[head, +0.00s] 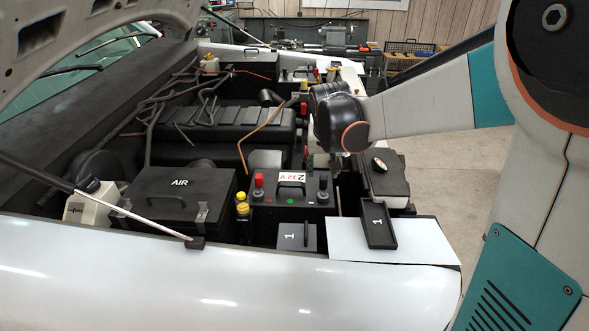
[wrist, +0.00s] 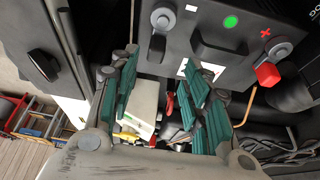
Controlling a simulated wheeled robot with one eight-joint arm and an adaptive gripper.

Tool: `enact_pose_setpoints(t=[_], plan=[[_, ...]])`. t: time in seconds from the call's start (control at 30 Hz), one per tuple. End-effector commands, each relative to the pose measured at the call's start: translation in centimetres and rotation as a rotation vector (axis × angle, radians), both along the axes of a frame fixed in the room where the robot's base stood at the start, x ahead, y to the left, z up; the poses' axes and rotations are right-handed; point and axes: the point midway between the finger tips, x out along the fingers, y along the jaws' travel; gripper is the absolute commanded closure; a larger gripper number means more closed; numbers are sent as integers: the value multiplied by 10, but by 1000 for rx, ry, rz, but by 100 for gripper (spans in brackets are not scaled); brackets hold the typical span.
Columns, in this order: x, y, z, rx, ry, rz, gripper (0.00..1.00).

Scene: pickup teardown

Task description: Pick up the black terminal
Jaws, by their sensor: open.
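The black terminal (head: 322,190) stands on the right end of the battery (head: 290,217) top in the head view, across from a red terminal (head: 259,187). In the wrist view a black terminal (wrist: 157,48) shows below a grey round post, near the upper left fingertip, and the red terminal (wrist: 267,75) is at the right beside a plus mark. My gripper (wrist: 160,62) is open with green-padded fingers apart, and nothing is held between them. In the head view my wrist hangs above and behind the battery; the fingers are mostly hidden there.
A white sheet (head: 350,243) with a black tray (head: 378,225) marked 1 lies right of the battery. A black box (head: 297,236) marked 1 sits in front. The AIR box (head: 170,199) and yellow caps (head: 242,205) are left. The propped hood is overhead left.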

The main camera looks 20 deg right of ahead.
Motion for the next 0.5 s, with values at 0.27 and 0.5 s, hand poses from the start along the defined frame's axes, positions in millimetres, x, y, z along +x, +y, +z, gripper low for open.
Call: enact_pose_setpoints(t=[0.27, 0.5], plan=[[9, -5, -25, 0, 0, -1, 57], [16, -13, -51, 0, 0, -1, 57]])
